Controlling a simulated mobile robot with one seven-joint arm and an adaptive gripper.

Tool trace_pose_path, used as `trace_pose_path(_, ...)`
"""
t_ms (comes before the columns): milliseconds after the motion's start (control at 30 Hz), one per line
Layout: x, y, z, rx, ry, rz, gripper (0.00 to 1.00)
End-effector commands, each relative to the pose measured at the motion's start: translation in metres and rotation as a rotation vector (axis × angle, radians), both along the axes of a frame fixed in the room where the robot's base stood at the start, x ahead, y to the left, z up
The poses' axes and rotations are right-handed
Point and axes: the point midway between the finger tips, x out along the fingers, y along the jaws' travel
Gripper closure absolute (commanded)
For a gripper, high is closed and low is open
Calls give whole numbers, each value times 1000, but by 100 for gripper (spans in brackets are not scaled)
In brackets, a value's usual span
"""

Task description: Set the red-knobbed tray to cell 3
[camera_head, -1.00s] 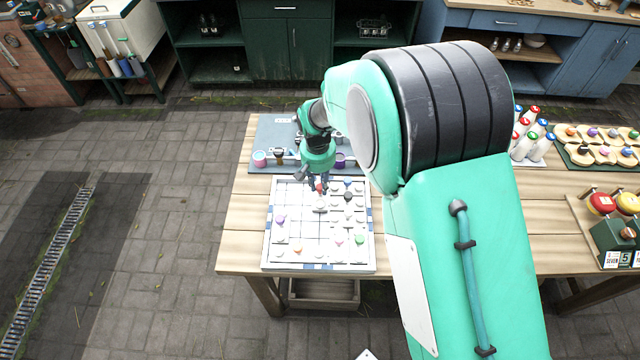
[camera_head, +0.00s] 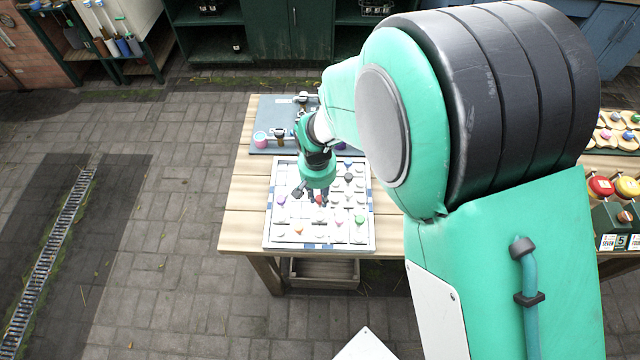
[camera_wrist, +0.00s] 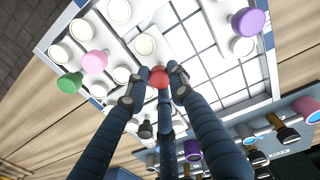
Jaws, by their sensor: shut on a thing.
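The white gridded board (camera_head: 268,222) lies on the wooden table and carries several white trays with knobs. My gripper (camera_head: 318,199) is over the middle of the board. In the wrist view my gripper (camera_wrist: 160,80) is shut on the red knob (camera_wrist: 159,77); the red knob also shows between the fingers in the head view (camera_head: 319,199). Most of the tray below the knob is hidden by the fingers. Purple (camera_wrist: 248,21), pink (camera_wrist: 94,62) and green (camera_wrist: 70,83) knobs are nearby on the board. I cannot read any cell numbers.
A grey mat (camera_head: 262,112) with a pink cup (camera_head: 260,138) and small tools lies behind the board. Bare grid cells show beside the gripper in the wrist view. Red and yellow round items stand at the right (camera_head: 601,186).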

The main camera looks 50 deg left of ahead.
Motion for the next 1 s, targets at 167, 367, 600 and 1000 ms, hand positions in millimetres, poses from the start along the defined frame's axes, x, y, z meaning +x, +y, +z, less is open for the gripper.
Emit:
trace_pose_path(167,-4,-4,1,2,0,-1,100)
trace_pose_path(367,-4,-4,1,2,0,0,100)
trace_pose_path(600,-4,-4,1,1,0,0,58)
trace_pose_path(1000,-4,-3,9,2,0,0,58)
